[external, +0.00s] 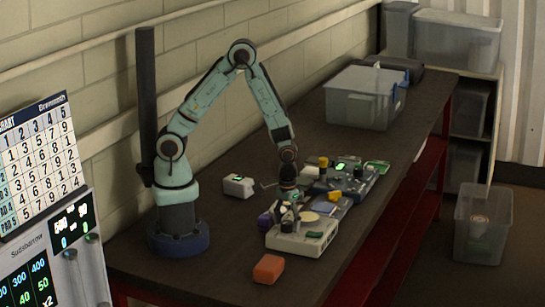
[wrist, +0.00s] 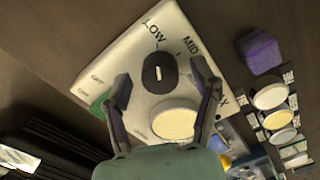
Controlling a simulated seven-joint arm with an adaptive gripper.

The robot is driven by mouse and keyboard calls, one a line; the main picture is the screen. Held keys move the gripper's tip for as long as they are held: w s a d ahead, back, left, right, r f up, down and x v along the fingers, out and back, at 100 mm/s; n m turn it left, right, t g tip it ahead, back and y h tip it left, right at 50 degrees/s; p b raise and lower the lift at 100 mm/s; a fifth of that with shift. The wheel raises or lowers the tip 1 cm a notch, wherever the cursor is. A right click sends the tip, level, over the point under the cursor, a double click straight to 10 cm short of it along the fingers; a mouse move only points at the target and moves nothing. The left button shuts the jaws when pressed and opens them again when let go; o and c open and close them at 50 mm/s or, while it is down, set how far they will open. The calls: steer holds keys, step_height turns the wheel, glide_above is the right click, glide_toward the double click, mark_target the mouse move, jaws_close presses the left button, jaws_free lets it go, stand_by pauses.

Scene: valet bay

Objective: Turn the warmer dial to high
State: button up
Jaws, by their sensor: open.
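The warmer is a white box (external: 300,241) at the near end of the bench; its panel (wrist: 95,75) fills the middle of the wrist view. Its black round dial (wrist: 158,73) has a white pointer mark. LOW and MID are printed above the dial in the wrist view; another label to the right is partly hidden by a finger. A cream round disc (wrist: 175,120) lies below the dial on the panel. My gripper (external: 289,207) is above the warmer, open, with its fingers (wrist: 162,76) on either side of the dial. I cannot tell whether they touch it.
A purple block (wrist: 260,52) stands beside the warmer. An orange block (external: 268,268) lies at the near edge. Several small items and devices (external: 345,185) crowd the bench behind. A clear bin (external: 362,100) stands farther back. The bench's near left is clear.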

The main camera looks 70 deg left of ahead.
jaws_close()
steer(key=shift+m, duration=0.4)
steer(key=m, duration=1)
steer(key=shift+m, duration=0.4)
steer(key=m, duration=1.1)
steer(key=shift+m, duration=0.4)
